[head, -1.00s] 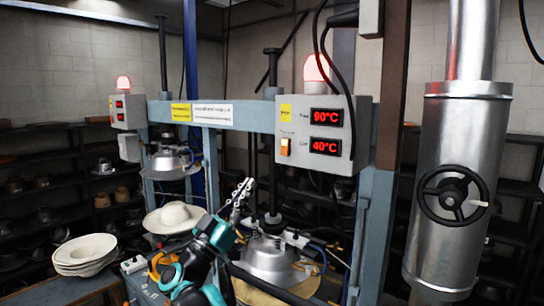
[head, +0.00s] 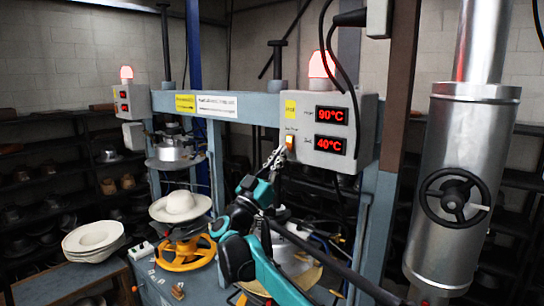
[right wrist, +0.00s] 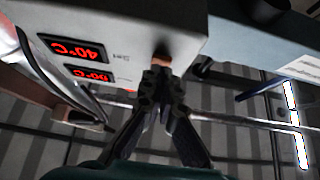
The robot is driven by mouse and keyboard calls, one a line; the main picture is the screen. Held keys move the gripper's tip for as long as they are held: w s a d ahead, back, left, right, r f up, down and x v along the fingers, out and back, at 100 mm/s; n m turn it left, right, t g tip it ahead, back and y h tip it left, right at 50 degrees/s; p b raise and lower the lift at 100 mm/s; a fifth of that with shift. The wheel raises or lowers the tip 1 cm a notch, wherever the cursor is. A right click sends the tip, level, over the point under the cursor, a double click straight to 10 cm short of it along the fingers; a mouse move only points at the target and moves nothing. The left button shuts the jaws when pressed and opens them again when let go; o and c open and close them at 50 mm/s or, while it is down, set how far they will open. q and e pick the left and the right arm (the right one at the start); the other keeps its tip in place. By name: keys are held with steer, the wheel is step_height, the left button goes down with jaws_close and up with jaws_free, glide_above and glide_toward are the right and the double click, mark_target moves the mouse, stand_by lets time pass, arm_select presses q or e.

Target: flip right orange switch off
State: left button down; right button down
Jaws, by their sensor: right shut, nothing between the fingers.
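The right orange switch (head: 290,142) is on the front of the grey control box (head: 303,107), to the left of its red displays. In the head view my right gripper (head: 275,158) is shut and empty, with its tips just below and left of the switch. In the right wrist view the switch (right wrist: 161,60) shows as a small orange patch at the tips of my shut right gripper (right wrist: 159,76). The fingers partly hide it, and I cannot tell whether they touch it or which way it is tipped. My left gripper is not in view.
The box displays read 90°C (head: 331,114) and 40°C (head: 330,145), under a lit red lamp (head: 321,64). A second control box (head: 131,104) stands at the left. A metal pipe with a black handwheel (head: 454,196) is at the right. White hats (head: 93,236) lie stacked at lower left.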

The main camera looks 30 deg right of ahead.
steer(key=shift+d, duration=0.15)
steer(key=shift+w+d+f+t+h+b, duration=0.3)
steer(key=shift+d+h+b, duration=0.25)
steer(key=shift+b, duration=0.35)
steer(key=shift+s+a, duration=0.1)
